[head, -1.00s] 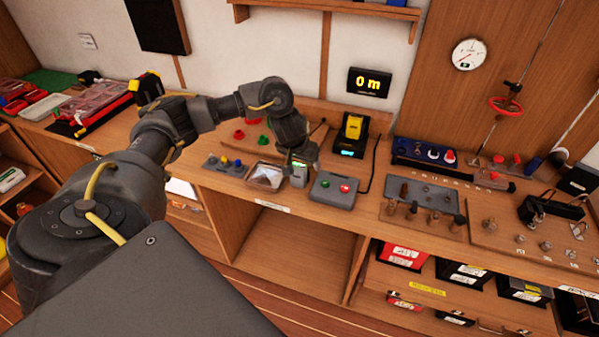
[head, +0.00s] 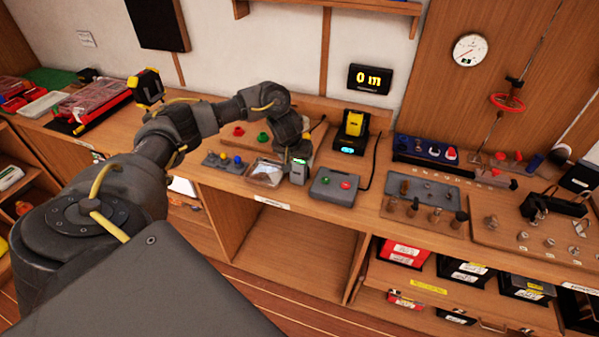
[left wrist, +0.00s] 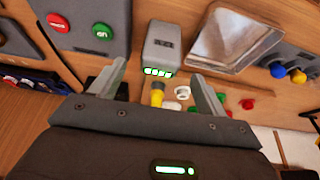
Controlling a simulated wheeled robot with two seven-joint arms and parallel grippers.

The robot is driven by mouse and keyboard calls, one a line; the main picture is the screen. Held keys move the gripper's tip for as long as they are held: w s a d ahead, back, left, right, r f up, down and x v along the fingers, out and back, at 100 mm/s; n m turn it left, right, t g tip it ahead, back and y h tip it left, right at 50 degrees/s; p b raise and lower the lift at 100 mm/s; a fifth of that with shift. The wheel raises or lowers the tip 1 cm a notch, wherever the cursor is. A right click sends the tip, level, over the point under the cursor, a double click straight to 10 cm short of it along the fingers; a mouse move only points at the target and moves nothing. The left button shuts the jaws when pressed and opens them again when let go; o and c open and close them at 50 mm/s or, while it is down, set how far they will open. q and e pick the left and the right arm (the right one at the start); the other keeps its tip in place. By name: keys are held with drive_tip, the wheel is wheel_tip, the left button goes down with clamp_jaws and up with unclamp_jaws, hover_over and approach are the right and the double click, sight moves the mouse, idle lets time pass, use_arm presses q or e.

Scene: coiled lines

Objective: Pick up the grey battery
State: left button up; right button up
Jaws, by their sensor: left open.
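The grey battery (head: 299,173) is a small upright block with green lights, on the bench near its front edge. In the left wrist view the grey battery (left wrist: 161,47) shows its lit green bars, beyond and between my finger tips. My left gripper (head: 301,153) is over the bench just by the battery, partly hidden by my own wrist in the head view. In the left wrist view the left gripper (left wrist: 158,72) is open, with empty space between its fingers. I cannot tell the exact gap to the battery. My right gripper is not in view.
A grey box with green and red buttons (head: 335,187) stands close right of the battery. A shallow metal tray (head: 265,173) lies close left, with a knob panel (head: 224,162) beyond it. A charger with a yellow block (head: 352,128) stands behind. Open shelf space lies below the bench.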

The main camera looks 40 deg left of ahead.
sight(297, 164)
use_arm(q)
drive_tip(key=x, duration=0.4)
drive_tip(key=shift+f+p, duration=0.3)
drive_tip(key=shift+p, duration=0.05)
drive_tip(key=shift+s, duration=0.1)
drive_tip(key=c, duration=1.2)
